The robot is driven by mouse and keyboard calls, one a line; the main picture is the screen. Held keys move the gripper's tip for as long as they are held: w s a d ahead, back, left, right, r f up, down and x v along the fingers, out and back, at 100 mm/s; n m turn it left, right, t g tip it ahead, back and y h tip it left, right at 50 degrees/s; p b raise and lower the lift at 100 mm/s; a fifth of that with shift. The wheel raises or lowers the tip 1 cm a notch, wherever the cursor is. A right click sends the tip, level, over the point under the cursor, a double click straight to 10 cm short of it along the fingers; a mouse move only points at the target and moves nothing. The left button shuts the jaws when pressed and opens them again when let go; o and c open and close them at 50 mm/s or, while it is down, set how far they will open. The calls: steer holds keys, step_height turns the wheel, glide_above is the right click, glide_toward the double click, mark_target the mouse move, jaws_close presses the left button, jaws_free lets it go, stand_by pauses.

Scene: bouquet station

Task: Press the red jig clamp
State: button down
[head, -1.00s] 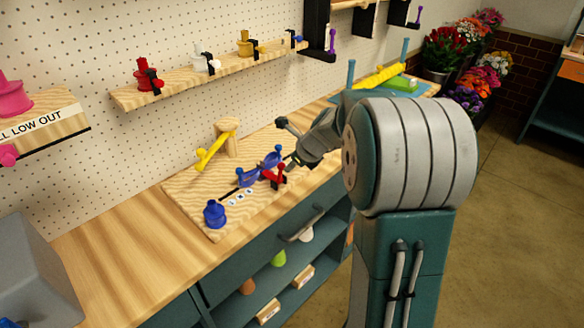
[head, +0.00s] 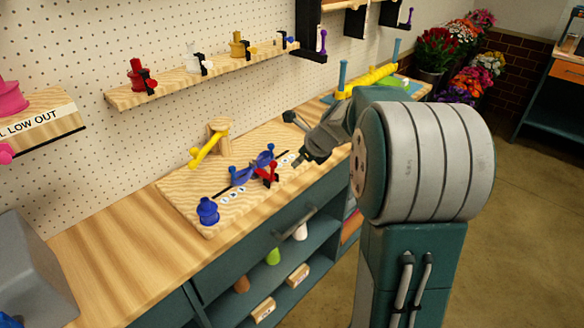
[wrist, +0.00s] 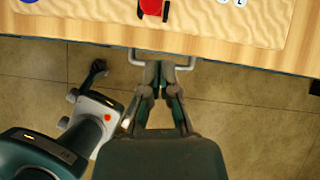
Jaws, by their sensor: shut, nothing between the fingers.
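The red jig clamp (head: 268,174) sits on the wooden jig board (head: 185,182), beside a blue two-armed cradle (head: 248,170). In the wrist view a red part of the clamp (wrist: 152,7) shows at the top edge, cut off by the frame. My gripper (head: 298,162) is to the right of the clamp in the head view, apart from it and near the board's right part. In the wrist view my gripper (wrist: 160,92) has its fingertips together and empty, over the floor in front of the bench edge.
A yellow lever on a wooden post (head: 208,145) and a blue spool-like piece (head: 208,210) stand on the board. A shelf (head: 180,82) with colored pieces hangs behind. A bench handle (wrist: 135,58) lies near my fingers.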

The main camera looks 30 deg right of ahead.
step_height(320, 180, up, 7)
steer(key=s, duration=0.1)
steer(key=shift+s+d, duration=0.3)
steer(key=shift+d, duration=0.1)
steer(key=shift+r, duration=0.1)
steer(key=s+a+r+n+g+h, duration=0.1)
steer(key=s+a+r+n+h, duration=0.15)
steer(key=s+a+n, duration=1.25)
steer(key=s+a+f+n, duration=0.1)
steer(key=s+f+n, duration=0.2)
steer(key=s+n, duration=0.8)
steer(key=n, duration=0.3)
steer(key=shift+a+f+n, duration=0.25)
steer(key=shift+a+n, duration=0.05)
steer(key=shift+a, duration=0.1)
